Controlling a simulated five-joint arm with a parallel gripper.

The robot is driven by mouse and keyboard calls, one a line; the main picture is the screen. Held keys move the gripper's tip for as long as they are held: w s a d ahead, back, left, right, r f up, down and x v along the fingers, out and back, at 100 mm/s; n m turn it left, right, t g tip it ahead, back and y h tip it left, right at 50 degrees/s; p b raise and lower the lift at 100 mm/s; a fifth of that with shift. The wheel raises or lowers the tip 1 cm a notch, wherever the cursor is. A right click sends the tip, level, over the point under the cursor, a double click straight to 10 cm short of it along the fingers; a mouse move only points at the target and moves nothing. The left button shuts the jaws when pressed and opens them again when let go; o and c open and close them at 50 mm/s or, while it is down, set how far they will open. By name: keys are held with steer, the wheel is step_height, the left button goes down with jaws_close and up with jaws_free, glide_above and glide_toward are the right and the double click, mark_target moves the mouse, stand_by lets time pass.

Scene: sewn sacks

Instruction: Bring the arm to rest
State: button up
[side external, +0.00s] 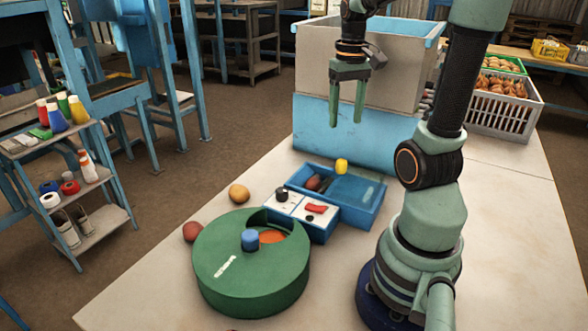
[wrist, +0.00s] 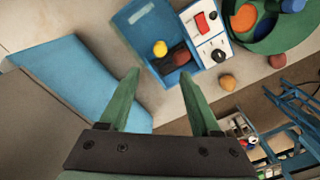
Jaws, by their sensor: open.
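My gripper (side external: 347,99) hangs with its green fingers pointing down in the side external view. It is high above the table, in front of the grey and blue bin (side external: 345,135). The two fingers are apart with nothing between them, and the wrist view (wrist: 162,100) also shows this gap empty. The blue tray (side external: 362,205) lies below and nearer the camera, holding dark reddish pieces and a yellow piece (side external: 341,166). My arm is raised and bent, with its base on the right of the table.
A round green container (side external: 250,285) with a blue knob stands at the front. A control box (side external: 300,208) with a red switch adjoins the tray. Loose round items, one tan (side external: 239,193) and one reddish (side external: 193,231), lie on the table (side external: 140,290). Crates (side external: 505,110) stand behind right.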

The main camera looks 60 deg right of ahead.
steer(key=shift+r, duration=0.45)
steer(key=w+a+n+t, duration=0.2)
steer(key=w+a+n, duration=0.1)
steer(key=a, duration=0.8)
steer(key=w+a+r+n+t, duration=0.1)
steer(key=w+a+n+t, duration=0.2)
steer(key=a, duration=0.7)
steer(key=shift+a+n+t, duration=0.3)
steer(key=shift+a+n, duration=0.05)
steer(key=shift+n, duration=0.45)
